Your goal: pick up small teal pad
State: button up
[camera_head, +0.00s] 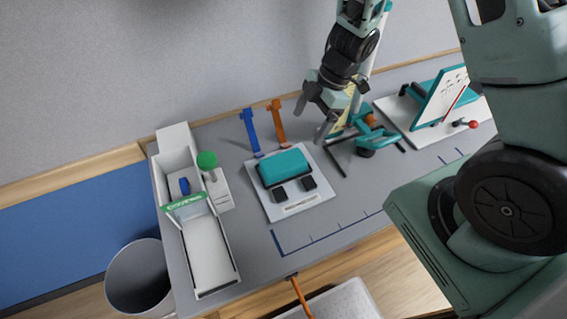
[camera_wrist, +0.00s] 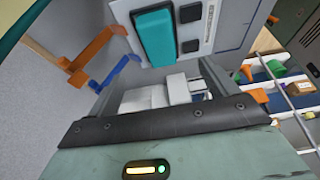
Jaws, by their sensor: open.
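The teal pad (camera_head: 284,167) is a rounded block lying on a white board (camera_head: 318,208) in the middle of the table, behind two small black blocks. It also shows in the wrist view, where the teal pad (camera_wrist: 155,37) is near the top, left of the black blocks. My gripper (camera_head: 312,118) is open and empty, above and behind the board, up and to the right of the pad in the head view. The fingers are apart from the pad and do not touch it.
A blue bracket (camera_head: 250,131) and an orange bracket (camera_head: 277,122) stand behind the board. A white dispenser-like unit (camera_head: 209,250) is at the left. A teal-and-black fixture (camera_head: 367,140) and a tilted panel (camera_head: 440,97) are at the right. The table front is mostly clear.

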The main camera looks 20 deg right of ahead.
send_over(287, 160)
jog(key=d, duration=0.3)
notch_tip(287, 160, down, 7)
jog(key=shift+s+f+b, duration=0.1)
jog(key=shift+b, duration=0.25)
jog(key=shift+a+p+x, duration=0.2)
jog(key=shift+p+x, duration=0.15)
jog(key=shift+x, duration=2.55)
jog(key=shift+c, duration=0.3)
